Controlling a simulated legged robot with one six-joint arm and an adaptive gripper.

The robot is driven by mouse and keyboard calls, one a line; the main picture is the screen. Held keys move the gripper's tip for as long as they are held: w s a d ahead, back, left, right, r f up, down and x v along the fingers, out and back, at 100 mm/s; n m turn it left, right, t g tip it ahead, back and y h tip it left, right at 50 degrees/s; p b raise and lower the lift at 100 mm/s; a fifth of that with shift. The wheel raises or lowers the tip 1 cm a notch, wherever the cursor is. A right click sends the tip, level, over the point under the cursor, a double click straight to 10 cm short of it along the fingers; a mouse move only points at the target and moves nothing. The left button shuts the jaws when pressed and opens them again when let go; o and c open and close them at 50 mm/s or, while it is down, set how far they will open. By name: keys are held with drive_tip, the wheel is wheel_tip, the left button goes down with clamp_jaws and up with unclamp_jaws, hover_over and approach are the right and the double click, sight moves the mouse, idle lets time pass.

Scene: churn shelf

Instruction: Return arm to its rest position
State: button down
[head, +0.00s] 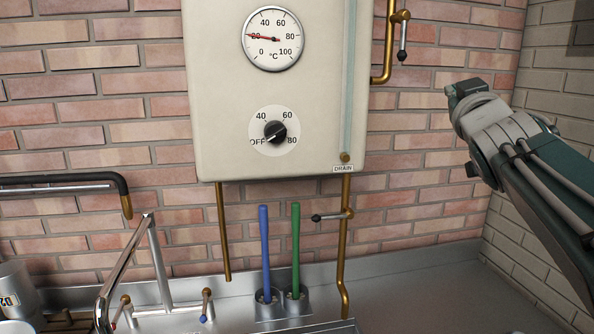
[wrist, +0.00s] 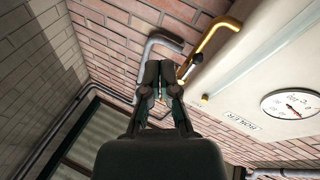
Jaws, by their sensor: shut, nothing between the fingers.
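My arm reaches in from the right edge of the head view, raised in front of the brick wall; the gripper's fingers cannot be made out there. In the wrist view my gripper (wrist: 158,78) is shut and empty, its fingertips together. Behind it in that view are a brass pipe (wrist: 212,38) and a black-handled valve lever (wrist: 190,66). In the head view the same kind of lever (head: 402,55) hangs from the brass pipe (head: 388,40), left of my arm and apart from it.
A cream boiler (head: 225,95) hangs on the wall with a temperature gauge (head: 272,38) and a dial knob (head: 275,131). Below, a blue handle (head: 264,245) and a green handle (head: 296,245) stand in metal holders. A tap (head: 150,250) stands left. The counter at right (head: 430,295) is clear.

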drive_tip(key=s+a+f+g+y, duration=0.1)
drive_tip(key=s+a+f+g, duration=0.2)
drive_tip(key=f, duration=1)
drive_tip(key=s+a+f+m+g+y, duration=0.1)
drive_tip(key=s+a+f+g, duration=0.2)
drive_tip(key=s+f+g, duration=0.4)
drive_tip(key=s+a+f+m+g, duration=0.1)
drive_tip(key=s+a+f+g, duration=0.3)
drive_tip(key=s+f, duration=1.1)
wheel_tip(320, 180, down, 4)
drive_tip(key=shift+r+g+y, duration=0.1)
drive_tip(key=shift+g+y, duration=0.3)
drive_tip(key=shift+g, duration=0.1)
drive_tip(key=shift+w, duration=0.1)
